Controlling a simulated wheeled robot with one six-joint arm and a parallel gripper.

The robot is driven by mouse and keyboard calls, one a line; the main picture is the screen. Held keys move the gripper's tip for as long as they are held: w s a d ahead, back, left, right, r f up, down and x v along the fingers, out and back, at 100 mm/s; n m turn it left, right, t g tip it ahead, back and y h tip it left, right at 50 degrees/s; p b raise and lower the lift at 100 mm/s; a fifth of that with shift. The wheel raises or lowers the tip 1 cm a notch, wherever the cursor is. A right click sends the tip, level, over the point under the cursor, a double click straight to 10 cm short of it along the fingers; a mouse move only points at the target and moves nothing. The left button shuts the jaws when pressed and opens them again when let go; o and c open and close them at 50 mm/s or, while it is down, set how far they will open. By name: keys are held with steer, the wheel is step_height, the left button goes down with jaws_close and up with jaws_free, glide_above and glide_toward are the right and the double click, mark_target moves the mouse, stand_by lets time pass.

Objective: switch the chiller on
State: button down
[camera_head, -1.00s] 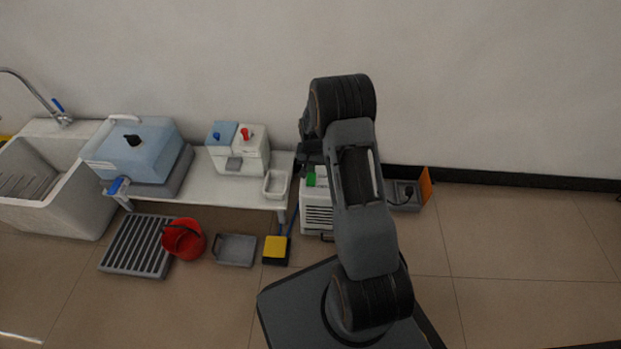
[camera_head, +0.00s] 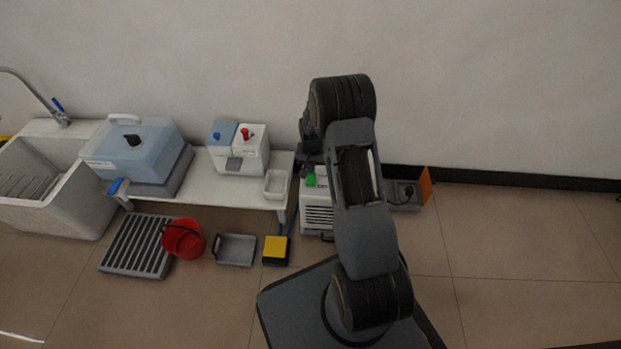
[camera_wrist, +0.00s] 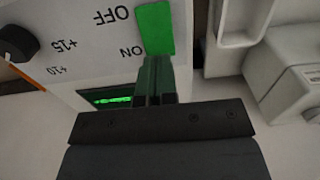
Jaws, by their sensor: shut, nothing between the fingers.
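The chiller (camera_head: 318,217) is a white box with a front grille on the floor, partly hidden behind my arm. Its green switch (camera_head: 311,180) shows on top. In the wrist view, the green switch (camera_wrist: 155,27) lies beside the printed words OFF and ON, which appear upside down. My gripper (camera_wrist: 156,66) is shut and empty, its fingertips at the ON end of the switch. They look touching or very close; I cannot tell which. A small display (camera_wrist: 112,99) beside the fingers glows green. A black knob (camera_wrist: 17,43) with +15 and +10 marks is at the left.
A white bench (camera_head: 225,188) left of the chiller holds a blue tank (camera_head: 150,153), a blue-and-white box (camera_head: 252,158) and a small white tray (camera_head: 275,194). A yellow-topped pedal (camera_head: 275,248) and a red bucket (camera_head: 193,245) are on the floor. A grey box with an orange flap (camera_head: 425,186) stands right.

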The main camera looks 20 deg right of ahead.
steer(key=shift+f+b, duration=0.8)
steer(key=shift+f, duration=0.5)
stand_by(0.4)
steer(key=shift+r, duration=0.15)
steer(key=shift+r+p, duration=2.7)
steer(key=shift+r, duration=0.75)
